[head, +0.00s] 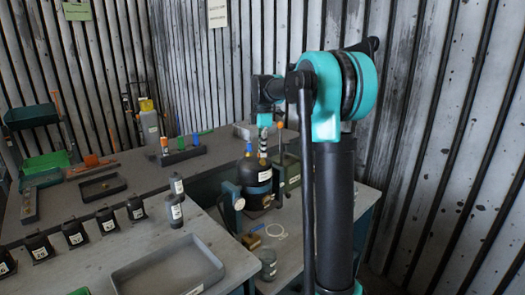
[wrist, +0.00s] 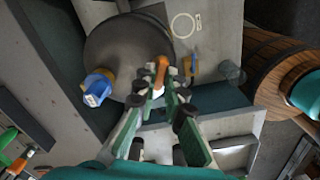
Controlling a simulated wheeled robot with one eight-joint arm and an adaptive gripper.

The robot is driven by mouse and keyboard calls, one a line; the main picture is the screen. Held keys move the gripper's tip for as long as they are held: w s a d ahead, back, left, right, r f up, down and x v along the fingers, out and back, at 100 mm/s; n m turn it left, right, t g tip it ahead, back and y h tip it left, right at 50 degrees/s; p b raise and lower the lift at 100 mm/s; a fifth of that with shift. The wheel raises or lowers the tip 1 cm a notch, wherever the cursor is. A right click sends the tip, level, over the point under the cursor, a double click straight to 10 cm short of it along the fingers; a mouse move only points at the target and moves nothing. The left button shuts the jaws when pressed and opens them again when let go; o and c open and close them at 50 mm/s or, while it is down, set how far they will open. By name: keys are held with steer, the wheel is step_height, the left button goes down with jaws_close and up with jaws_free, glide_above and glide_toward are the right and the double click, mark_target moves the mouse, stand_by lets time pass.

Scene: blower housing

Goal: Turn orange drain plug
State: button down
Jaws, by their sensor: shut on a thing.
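The orange drain plug (wrist: 161,68) shows in the wrist view at the edge of a dark round housing (wrist: 115,48). It points up between the tips of my gripper (wrist: 160,90), whose green-sided fingers close on its lower part. The contact itself is partly hidden by the dark finger pads. In the head view my gripper (head: 264,142) reaches down to the top of the dark housing (head: 256,180) on the bench. A small orange spot (head: 249,148) shows beside the gripper there.
A blue knob (wrist: 98,86) with a white label stands left of the plug in the wrist view. A wooden barrel (wrist: 278,62) is at the right. In the head view, a grey tray (head: 168,277) and several labelled dark containers are on the near bench.

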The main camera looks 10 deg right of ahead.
steer(key=shift+n, duration=1.1)
steer(key=c, duration=1.6)
jaws_free()
step_height(320, 180, up, 12)
